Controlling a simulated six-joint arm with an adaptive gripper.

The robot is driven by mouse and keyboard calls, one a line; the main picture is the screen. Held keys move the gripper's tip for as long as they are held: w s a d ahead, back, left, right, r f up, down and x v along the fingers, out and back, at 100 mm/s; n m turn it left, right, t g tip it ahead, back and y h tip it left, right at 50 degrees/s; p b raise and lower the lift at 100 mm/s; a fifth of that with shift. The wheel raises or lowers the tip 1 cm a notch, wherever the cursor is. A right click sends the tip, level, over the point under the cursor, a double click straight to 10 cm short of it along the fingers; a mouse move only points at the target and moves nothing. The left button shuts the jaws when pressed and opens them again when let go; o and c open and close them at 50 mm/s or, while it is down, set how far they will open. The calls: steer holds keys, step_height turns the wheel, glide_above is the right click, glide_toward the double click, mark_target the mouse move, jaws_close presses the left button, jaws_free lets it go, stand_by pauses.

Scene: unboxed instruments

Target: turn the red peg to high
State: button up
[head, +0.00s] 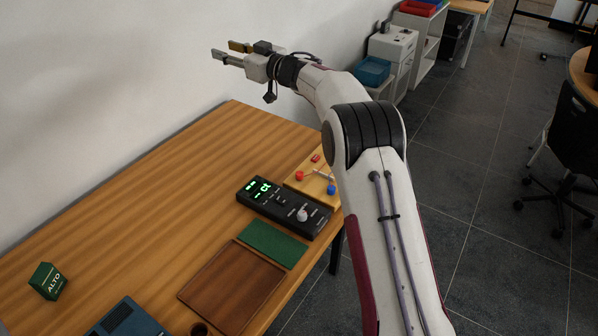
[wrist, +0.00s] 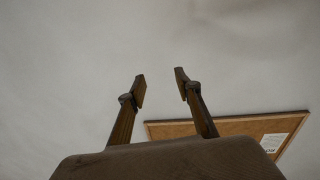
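In the head view a small wooden board lies at the table's right edge, partly hidden behind my arm. On it sit a red peg knob (head: 299,176), a second red piece (head: 315,158) and a blue knob (head: 331,189). I cannot read any "high" mark at this size. My gripper (head: 221,51) is raised high above the table near the wall, up and left of the board and far from it. In the wrist view my gripper (wrist: 160,85) has its two fingers apart with nothing between them; only wall is behind.
A black device with green digits (head: 264,189) and a pale knob stands beside the board. A green mat (head: 272,244), brown tray (head: 205,272), green ALTO box (head: 48,281) and blue box (head: 127,318) are on the table. The table's far left is clear. A pinboard (wrist: 230,128) hangs on the wall.

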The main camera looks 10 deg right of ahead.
steer(key=m+h, duration=0.1)
steer(key=m+g+h, duration=1)
steer(key=m+h, duration=0.2)
steer(key=m, duration=0.1)
glide_toward(299, 174)
steer(key=shift+s+f+n, duration=0.1)
steer(key=shift+f+n, duration=0.2)
steer(key=shift+f, duration=0.1)
steer(key=shift+f, duration=0.15)
steer(key=shift+t, duration=0.3)
steer(key=shift+x, duration=3.8)
steer(key=shift+d, duration=0.1)
